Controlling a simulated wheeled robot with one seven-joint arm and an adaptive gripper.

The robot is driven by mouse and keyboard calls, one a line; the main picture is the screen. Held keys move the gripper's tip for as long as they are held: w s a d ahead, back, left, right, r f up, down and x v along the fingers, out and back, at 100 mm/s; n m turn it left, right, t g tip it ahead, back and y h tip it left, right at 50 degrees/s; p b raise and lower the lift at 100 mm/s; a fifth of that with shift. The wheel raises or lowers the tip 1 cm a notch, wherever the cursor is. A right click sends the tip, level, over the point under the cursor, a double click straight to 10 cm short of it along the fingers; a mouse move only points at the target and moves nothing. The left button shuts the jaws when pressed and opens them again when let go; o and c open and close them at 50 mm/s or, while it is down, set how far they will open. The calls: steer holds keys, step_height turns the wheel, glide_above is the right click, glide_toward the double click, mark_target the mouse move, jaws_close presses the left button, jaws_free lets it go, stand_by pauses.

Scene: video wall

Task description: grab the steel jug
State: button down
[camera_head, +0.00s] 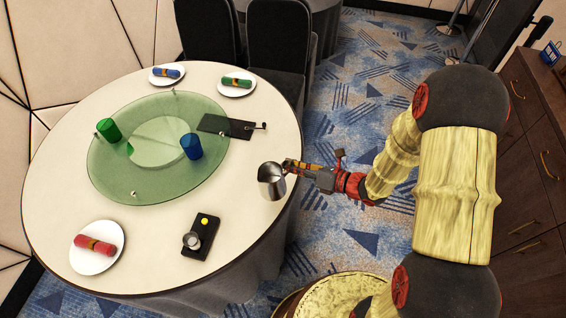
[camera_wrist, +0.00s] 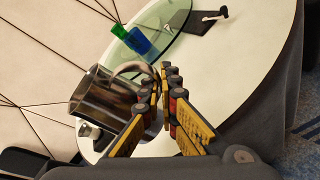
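The steel jug (camera_head: 271,182) is at the right edge of the round table, its open mouth facing up. It also shows large at the left of the wrist view (camera_wrist: 103,98), with its handle reaching right to the fingers. My gripper (camera_head: 289,167) comes in from the right at the handle side. In the wrist view, the two fingers (camera_wrist: 163,82) are close together with the handle between them, and they look shut on it. The fingers partly hide the handle. I cannot tell whether the jug's base touches the table.
The round table (camera_head: 60,180) has a green glass turntable (camera_head: 110,175) with green (camera_head: 109,130) and blue (camera_head: 191,146) cups. A black tray (camera_head: 203,236) with a small steel cup is in front of the jug; a black board (camera_head: 225,126) is behind. Chairs (camera_head: 277,40) stand beyond.

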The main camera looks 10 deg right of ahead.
steer(key=p+v, duration=0.2)
steer(key=v, duration=0.4)
steer(key=shift+s+r, duration=0.35)
steer(key=shift+r, duration=0.1)
stand_by(1.8)
